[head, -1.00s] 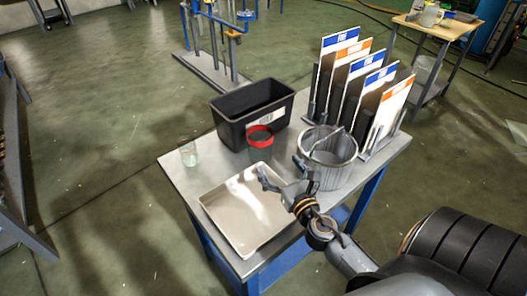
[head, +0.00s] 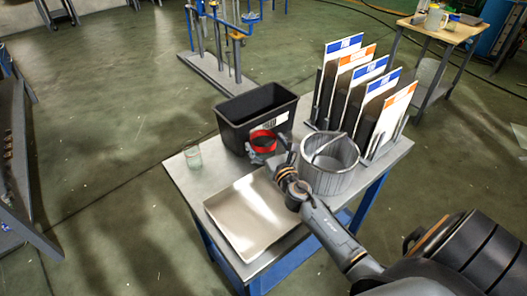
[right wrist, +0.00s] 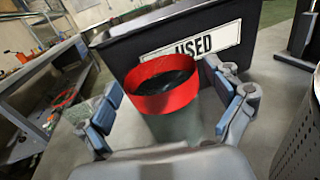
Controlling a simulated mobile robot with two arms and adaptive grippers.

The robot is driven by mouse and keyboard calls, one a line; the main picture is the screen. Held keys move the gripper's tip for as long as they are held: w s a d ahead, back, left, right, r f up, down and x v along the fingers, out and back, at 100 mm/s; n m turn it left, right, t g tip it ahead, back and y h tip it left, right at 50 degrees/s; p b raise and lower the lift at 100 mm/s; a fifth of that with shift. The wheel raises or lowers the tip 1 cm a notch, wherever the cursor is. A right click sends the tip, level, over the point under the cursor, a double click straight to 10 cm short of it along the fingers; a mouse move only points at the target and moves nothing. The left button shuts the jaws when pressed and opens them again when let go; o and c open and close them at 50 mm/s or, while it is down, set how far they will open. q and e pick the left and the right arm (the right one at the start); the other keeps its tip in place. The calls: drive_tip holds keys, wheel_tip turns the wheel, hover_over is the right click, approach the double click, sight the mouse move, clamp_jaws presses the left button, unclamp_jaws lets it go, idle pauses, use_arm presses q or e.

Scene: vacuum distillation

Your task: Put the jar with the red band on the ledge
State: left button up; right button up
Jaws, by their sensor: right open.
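The jar with the red band (head: 263,141) stands on the table in front of the black bin. In the right wrist view the jar (right wrist: 165,92) is a greyish see-through vessel with a wide red band around its top. My right gripper (head: 268,152) is at the jar, and in the right wrist view its blue-padded fingers (right wrist: 168,108) are spread on either side of it with gaps showing. My left gripper is not in view. I cannot tell which surface is the ledge.
The black bin (head: 233,134), labelled USED, is right behind the jar. A grey slatted basket (head: 331,178) stands close on the right, with a rack of upright boards (head: 365,95) behind. A pale tray (head: 240,222) is in front; a small clear glass (head: 193,157) stands left.

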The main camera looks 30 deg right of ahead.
drive_tip(key=shift+w+d, duration=0.15)
drive_tip(key=shift+w, duration=0.7)
drive_tip(key=c, duration=1.9)
drive_tip(key=shift+r, duration=0.15)
